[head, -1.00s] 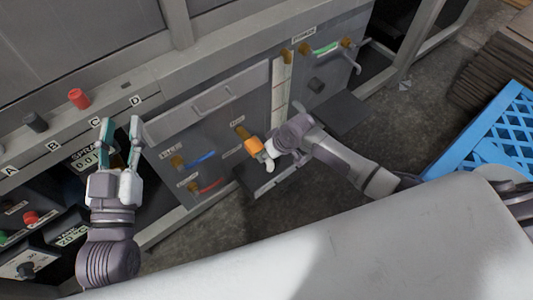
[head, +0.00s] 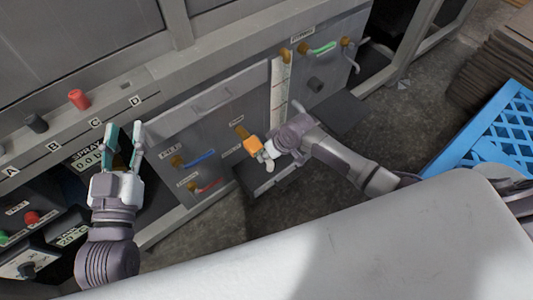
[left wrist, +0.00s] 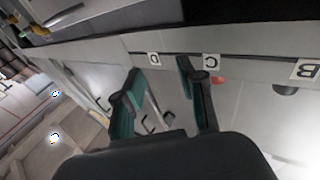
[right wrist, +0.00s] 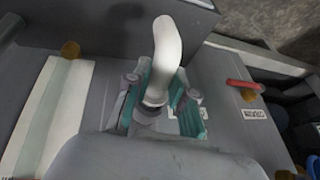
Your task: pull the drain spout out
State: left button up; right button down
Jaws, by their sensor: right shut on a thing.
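The drain spout is a short white curved tube (right wrist: 166,50) in the right wrist view. It also shows small in the head view (head: 271,167), low on the grey machine front. My right gripper (right wrist: 158,102) is shut around the base of the spout, with teal finger pads on both sides. In the head view my right gripper (head: 267,154) reaches it from the right, beside an orange part (head: 252,145). My left gripper (head: 124,138) is open and empty, its fingers pointing up near the lettered control ledge. It shows open in the left wrist view too (left wrist: 162,82).
Blue (head: 196,158) and red (head: 207,187) lever handles sit left of the spout. A white gauge strip (head: 281,90) and a green-handled lever (head: 322,48) are above it. A blue crate (head: 500,140) stands on the floor at the right. A light surface (head: 330,250) fills the front.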

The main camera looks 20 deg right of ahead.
aim_at(273, 167)
pick_arm(q)
jog(key=shift+f+g, duration=0.3)
jog(key=shift+f, duration=0.05)
pick_arm(e)
jog(key=shift+s, duration=0.1)
jog(key=shift+s+d+p, duration=0.15)
jog(key=shift+s+p, duration=0.1)
jog(key=shift+p, duration=0.05)
jog(key=shift+s+d+f+p, duration=0.1)
jog(key=shift+s+d+p, duration=0.15)
jog(key=shift+s+p, duration=0.35)
jog(key=shift+s+d+p, duration=0.15)
jog(key=shift+s+p, duration=0.15)
jog(key=shift+s, duration=0.15)
jog(key=shift+s+d+f+p, duration=0.2)
jog(key=shift+s+p, duration=0.2)
jog(key=shift+s, duration=0.2)
pick_arm(q)
jog(key=s+a+f+g+y, duration=0.1)
jog(key=s+a+f+g, duration=0.1)
jog(key=f, duration=0.4)
jog(key=s+a+f+g+y, duration=0.2)
jog(key=s+f+g, duration=0.3)
jog(key=f+g, duration=0.2)
jog(key=shift+f+n, duration=0.15)
jog(key=shift+n, duration=0.15)
pick_arm(e)
jog(key=shift+s+d, duration=0.15)
jog(key=shift+s, duration=0.2)
dwell(0.4)
